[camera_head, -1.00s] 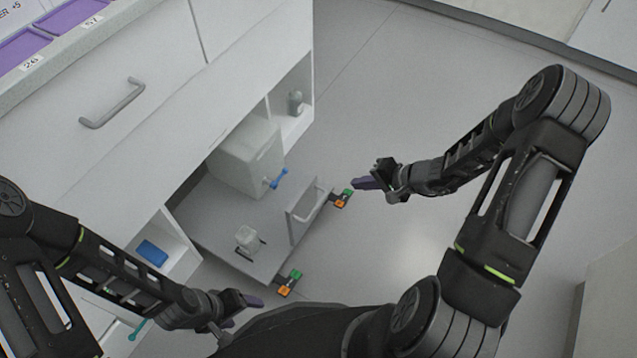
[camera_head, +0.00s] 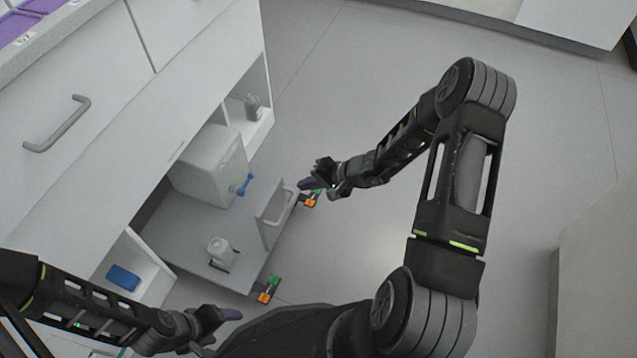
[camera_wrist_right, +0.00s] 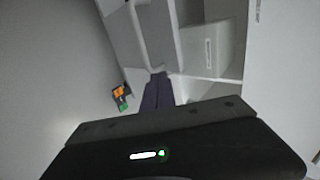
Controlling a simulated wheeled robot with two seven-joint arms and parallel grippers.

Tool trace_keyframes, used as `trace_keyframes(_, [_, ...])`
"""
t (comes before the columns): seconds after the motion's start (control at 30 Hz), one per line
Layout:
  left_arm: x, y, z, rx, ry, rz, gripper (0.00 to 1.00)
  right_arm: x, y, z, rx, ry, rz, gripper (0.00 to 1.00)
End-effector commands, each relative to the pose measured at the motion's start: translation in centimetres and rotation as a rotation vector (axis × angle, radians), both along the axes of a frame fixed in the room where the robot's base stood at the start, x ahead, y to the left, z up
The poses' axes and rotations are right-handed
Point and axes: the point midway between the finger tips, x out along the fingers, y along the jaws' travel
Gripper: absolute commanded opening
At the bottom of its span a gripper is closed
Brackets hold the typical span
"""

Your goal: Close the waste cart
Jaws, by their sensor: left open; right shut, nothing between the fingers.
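The waste cart (camera_head: 190,232) is a low grey platform pulled out from under the white bench. Its upright front panel with a grey handle (camera_head: 284,207) faces the open floor. On it stand a white box container with a blue tap (camera_head: 208,170) and a small white bottle (camera_head: 220,250). My right gripper (camera_head: 305,184) is shut and empty, just beyond the cart's front panel; whether it touches cannot be told. Its purple fingers (camera_wrist_right: 157,92) also show in the right wrist view. My left gripper (camera_head: 222,318) is open and empty, near the cart's near front corner.
Orange and green corner pieces (camera_head: 268,289) sit at the cart's front corners. A shelf with a grey-green bottle (camera_head: 252,106) is beyond the cart; a shelf with a blue box (camera_head: 123,278) is nearer. The floor (camera_head: 380,230) to the right is clear.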

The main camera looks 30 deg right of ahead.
Motion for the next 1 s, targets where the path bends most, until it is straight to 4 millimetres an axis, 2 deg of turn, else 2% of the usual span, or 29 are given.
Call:
trace_keyframes(0.07, [0.1, 0.1, -0.7, 0.002, -0.003, 0.003, 0.72, 0.9, 0.9, -1.4, 0.001, 0.001, 0.003, 0.00])
trace_keyframes(0.33, [0.3, 0.2, -0.9, 0.004, -0.005, 0.006, 0.72, 3.6, 3.0, -1.2, -0.001, 0.000, 0.001, 0.00])
trace_keyframes(1.0, [0.4, 0.3, -1.6, 0.005, -0.006, 0.008, 0.72, 4.5, 3.8, -1.3, -0.001, -0.002, 0.002, 0.00])
